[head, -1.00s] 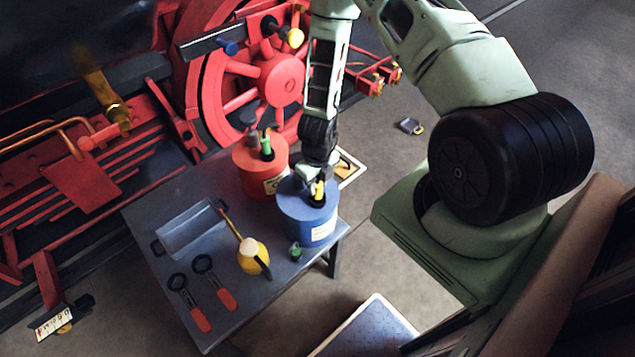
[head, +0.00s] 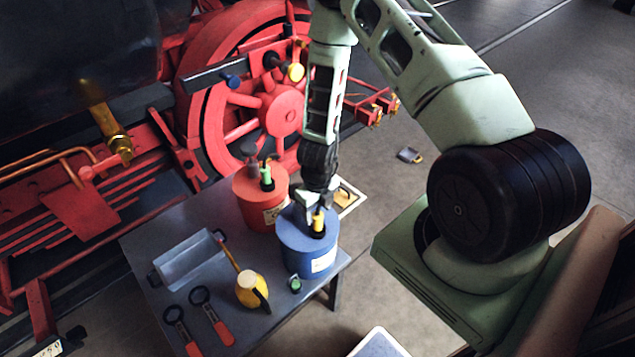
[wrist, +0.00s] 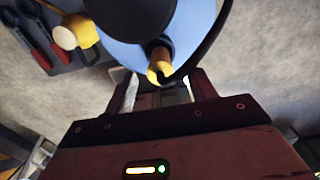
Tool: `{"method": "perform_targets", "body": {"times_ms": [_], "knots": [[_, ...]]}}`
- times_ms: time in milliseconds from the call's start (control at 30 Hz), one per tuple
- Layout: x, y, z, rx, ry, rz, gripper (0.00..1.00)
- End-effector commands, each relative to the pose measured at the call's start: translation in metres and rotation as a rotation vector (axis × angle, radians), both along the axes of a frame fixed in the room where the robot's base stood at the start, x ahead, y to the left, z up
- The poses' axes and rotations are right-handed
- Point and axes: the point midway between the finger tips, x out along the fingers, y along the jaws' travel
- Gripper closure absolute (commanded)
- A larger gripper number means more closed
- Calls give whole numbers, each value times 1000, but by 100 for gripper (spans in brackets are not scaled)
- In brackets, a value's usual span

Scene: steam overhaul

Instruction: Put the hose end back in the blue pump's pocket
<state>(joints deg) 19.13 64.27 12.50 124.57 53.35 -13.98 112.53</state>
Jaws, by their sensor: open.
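The blue pump (head: 306,258) stands on the table, a blue cylinder with a white label. The yellow hose end (head: 318,222) is upright at the right of its top. In the wrist view the yellow hose end (wrist: 160,70) stands out of a dark round collar on the blue top (wrist: 130,22); it seems seated in the pocket, but its lower part is hidden. A black hose (wrist: 212,45) curves past on the right. My gripper (head: 319,204) is just above the hose end. In the wrist view its fingers (wrist: 162,88) are apart, one on each side of the hose end.
The red pump (head: 258,205) stands close behind and left of the blue one. A metal tray (head: 188,262), a yellow oil can (head: 250,290), red-handled tools (head: 205,318) and a small green-topped item (head: 295,286) share the table. The red engine wheel (head: 282,112) is behind.

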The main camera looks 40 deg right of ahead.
Motion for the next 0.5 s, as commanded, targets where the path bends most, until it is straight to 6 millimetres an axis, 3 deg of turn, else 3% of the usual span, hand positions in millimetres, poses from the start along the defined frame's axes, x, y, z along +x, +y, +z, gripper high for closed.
{"method": "perform_targets", "body": {"times_ms": [500], "knots": [[0, 1, 112, -3, -3, 3, 44]]}}
